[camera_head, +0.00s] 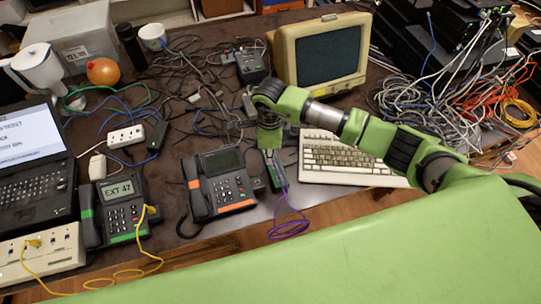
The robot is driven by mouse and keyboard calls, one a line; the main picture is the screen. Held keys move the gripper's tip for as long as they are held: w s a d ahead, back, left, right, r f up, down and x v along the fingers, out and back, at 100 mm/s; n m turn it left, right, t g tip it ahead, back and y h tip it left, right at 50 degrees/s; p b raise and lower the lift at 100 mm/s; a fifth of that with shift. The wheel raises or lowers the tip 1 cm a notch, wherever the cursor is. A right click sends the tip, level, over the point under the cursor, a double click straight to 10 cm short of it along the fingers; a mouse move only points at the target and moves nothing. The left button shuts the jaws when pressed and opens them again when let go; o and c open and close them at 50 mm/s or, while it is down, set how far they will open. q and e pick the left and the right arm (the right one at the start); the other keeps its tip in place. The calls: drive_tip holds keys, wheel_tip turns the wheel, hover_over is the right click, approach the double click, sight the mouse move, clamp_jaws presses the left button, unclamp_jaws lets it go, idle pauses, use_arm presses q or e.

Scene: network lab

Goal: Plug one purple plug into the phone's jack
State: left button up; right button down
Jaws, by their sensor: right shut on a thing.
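My right gripper (274,178) points down between the orange-trimmed phone and the keyboard. It is shut on a purple plug, which its fingers mostly hide. A purple cable (289,226) runs from the fingertips to a loose coil at the table's front edge. The dark orange-trimmed desk phone (224,191) stands just left of the gripper, apart from it; its jack cannot be made out. A second, green-trimmed phone (118,211) reads EXT 47 and has a yellow cable at its right side. My left gripper is not in view.
A beige keyboard (345,160) lies right of the gripper, below an old monitor (325,55). A laptop (35,150) and a beige box with sockets (40,252) are at left. Tangled cables cover the table's back and right. A power strip (126,136) lies behind the green-trimmed phone.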

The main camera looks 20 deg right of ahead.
drive_tip(key=s+a+r+m+p, duration=0.2)
drive_tip(key=a+m+p, duration=0.2)
drive_tip(key=m, duration=0.5)
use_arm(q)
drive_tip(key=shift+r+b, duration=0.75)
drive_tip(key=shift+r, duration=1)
use_arm(e)
drive_tip(key=m, duration=0.5)
hover_over(258, 185)
drive_tip(key=shift+w+f, duration=0.2)
drive_tip(key=shift+f, duration=0.95)
drive_tip(key=shift+w+f, duration=0.15)
drive_tip(key=shift+f, duration=0.95)
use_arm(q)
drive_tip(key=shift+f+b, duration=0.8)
use_arm(e)
drive_tip(key=shift+f, duration=0.9)
drive_tip(key=c, duration=2)
unclamp_jaws()
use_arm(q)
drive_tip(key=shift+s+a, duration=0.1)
use_arm(e)
drive_tip(key=shift+r, duration=0.15)
wheel_tip(258, 185, up, 12)
drive_tip(key=shift+f, duration=0.1)
